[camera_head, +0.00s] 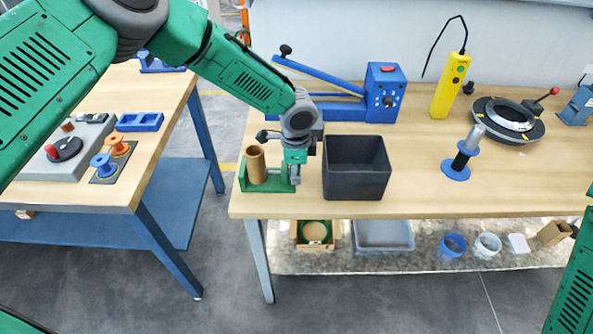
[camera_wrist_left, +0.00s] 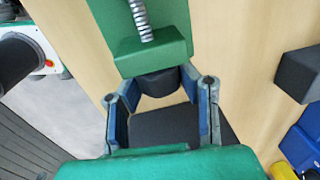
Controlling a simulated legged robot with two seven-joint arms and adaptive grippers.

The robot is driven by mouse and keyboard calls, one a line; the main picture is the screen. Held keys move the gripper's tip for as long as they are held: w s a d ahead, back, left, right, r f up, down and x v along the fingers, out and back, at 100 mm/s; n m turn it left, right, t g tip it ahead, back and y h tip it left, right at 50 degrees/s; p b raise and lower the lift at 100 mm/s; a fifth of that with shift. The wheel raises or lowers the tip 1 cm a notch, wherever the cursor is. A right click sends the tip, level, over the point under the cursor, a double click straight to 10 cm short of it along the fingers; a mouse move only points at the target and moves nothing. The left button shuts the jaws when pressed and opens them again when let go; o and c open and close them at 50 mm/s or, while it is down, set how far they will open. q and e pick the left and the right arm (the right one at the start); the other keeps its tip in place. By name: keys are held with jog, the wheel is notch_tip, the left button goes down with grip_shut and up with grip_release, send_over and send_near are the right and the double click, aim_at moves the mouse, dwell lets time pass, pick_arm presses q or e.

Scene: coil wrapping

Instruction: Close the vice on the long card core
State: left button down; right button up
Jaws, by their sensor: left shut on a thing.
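The green vice (camera_head: 246,186) stands at the left front of the workbench. The card core (camera_head: 256,165), a brown open tube, stands upright in it. My left gripper (camera_head: 294,174) is at the right end of the vice, pointing down. In the left wrist view, its fingers (camera_wrist_left: 163,90) are around a dark knob (camera_wrist_left: 158,82) beside the vice's green block (camera_wrist_left: 153,55) and metal screw (camera_wrist_left: 142,20). The grip contact is partly hidden. Whether the jaw touches the core is unclear. My right gripper is out of view; only part of its arm shows at right.
A black bin (camera_head: 357,190) stands close right of my left gripper. Behind are a blue lever press (camera_head: 385,92) and a yellow device (camera_head: 451,85). A spindle on a blue base (camera_head: 456,172) and a round turntable (camera_head: 508,120) stand farther right. The front middle is clear.

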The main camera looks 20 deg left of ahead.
pick_arm(q)
jog(key=shift+w+a+f+g+b, duration=0.1)
jog(key=shift+w+a+g+b, duration=0.05)
jog(key=shift+g+b, duration=0.2)
jog(key=shift+f+g+b, duration=0.1)
jog(key=shift+g+b, duration=0.55)
jog(key=shift+h+b, duration=0.3)
jog(key=shift+r+g, duration=0.2)
jog(key=shift+g, duration=0.3)
jog(key=c, duration=1.1)
grip_release()
